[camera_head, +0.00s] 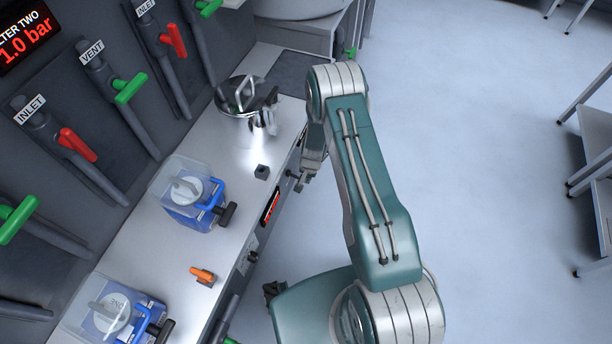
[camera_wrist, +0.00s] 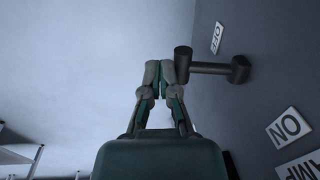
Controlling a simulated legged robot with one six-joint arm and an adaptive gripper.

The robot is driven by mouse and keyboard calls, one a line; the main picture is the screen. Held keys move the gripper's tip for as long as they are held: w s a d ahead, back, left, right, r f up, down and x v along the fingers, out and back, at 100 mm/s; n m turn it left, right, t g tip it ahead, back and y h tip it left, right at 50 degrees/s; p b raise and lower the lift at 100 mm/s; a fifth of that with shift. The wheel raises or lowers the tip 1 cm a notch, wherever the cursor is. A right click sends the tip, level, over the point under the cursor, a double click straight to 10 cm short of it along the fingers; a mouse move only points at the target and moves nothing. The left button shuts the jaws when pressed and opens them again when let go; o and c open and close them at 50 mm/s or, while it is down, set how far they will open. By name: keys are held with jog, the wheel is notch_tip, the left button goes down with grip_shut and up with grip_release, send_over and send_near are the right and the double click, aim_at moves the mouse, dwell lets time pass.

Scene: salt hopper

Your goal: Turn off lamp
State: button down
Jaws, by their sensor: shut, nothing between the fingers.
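The lamp switch is a dark T-shaped handle (camera_wrist: 212,68) standing out from a grey panel in the wrist view. A white OFF label (camera_wrist: 217,38) is above it in the picture, and a white ON label (camera_wrist: 288,128) is below. Part of another label (camera_wrist: 303,168), ending in "AMP", shows at the lower right corner. My gripper (camera_wrist: 161,72) is shut and empty, with its fingertips just left of the handle's crossbar. I cannot tell whether they touch it. In the head view my gripper (camera_head: 301,187) hangs beside the bench's front face. I cannot make out the lamp itself.
The bench (camera_head: 232,172) carries a blue box with a clear cover (camera_head: 196,196), an orange handle (camera_head: 203,274) and a shiny round lid (camera_head: 246,97). Red and green valve handles line the wall at left. The floor (camera_head: 470,150) at right is open, with shelving at the far right.

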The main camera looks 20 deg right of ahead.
jog(key=shift+f, duration=0.5)
jog(key=shift+f, duration=0.15)
dwell(0.5)
jog(key=shift+r, duration=0.8)
jog(key=s+d+r, duration=0.5)
jog(key=d+r, duration=0.3)
jog(key=r, duration=0.1)
jog(key=shift+s+r, duration=0.3)
jog(key=shift+s, duration=0.1)
